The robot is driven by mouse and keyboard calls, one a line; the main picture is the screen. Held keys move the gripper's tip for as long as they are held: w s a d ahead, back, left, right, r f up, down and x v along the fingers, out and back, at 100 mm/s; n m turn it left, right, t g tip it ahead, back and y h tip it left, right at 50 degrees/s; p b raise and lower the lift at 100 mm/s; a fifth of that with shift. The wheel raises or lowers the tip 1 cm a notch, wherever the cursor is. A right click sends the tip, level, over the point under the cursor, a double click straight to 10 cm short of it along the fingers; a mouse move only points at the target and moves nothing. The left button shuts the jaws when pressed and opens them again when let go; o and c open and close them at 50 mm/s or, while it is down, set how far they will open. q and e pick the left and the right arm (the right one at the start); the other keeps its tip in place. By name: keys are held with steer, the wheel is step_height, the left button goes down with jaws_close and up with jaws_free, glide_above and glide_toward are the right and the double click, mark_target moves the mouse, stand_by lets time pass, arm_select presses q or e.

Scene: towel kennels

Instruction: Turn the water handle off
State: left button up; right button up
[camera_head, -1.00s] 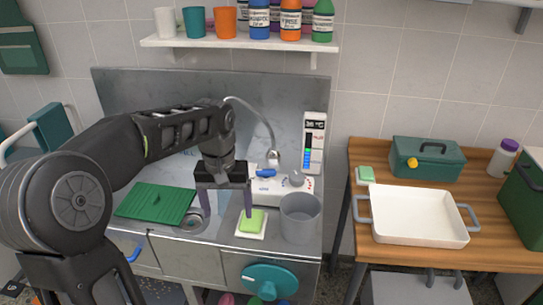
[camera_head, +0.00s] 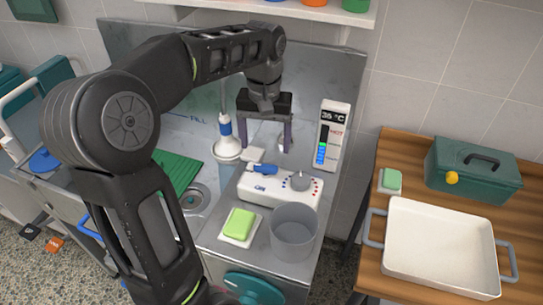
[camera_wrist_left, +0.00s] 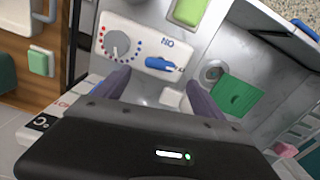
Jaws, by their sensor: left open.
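The water handle is a blue lever (camera_head: 263,170) on a white control panel (camera_head: 262,190) on the steel counter. In the left wrist view the blue lever (camera_wrist_left: 160,63) lies beside the letters "ON", next to a grey round knob (camera_wrist_left: 116,43). My left gripper (camera_head: 264,138) is open and empty, pointing down above and behind the panel. In the left wrist view its fingers (camera_wrist_left: 158,92) stand apart, with the lever beyond and between them; I see no contact. The right gripper is not in view.
A white-and-blue shower head (camera_head: 226,145) is left of the gripper. A temperature display (camera_head: 332,135) stands right, behind the panel. A grey cup (camera_head: 294,235) and a green sponge on a white dish (camera_head: 239,225) are in front. A wooden table with a white tray (camera_head: 440,245) is at right.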

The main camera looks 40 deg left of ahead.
mark_target(266, 166)
arm_select(q)
steer(key=shift+f+p, duration=0.5)
steer(key=shift+f, duration=3.45)
steer(key=shift+c, duration=0.2)
steer(key=c, duration=1.3)
steer(key=shift+m, duration=1)
steer(key=o, duration=1.3)
steer(key=shift+o, duration=0.2)
steer(key=shift+r, duration=0.2)
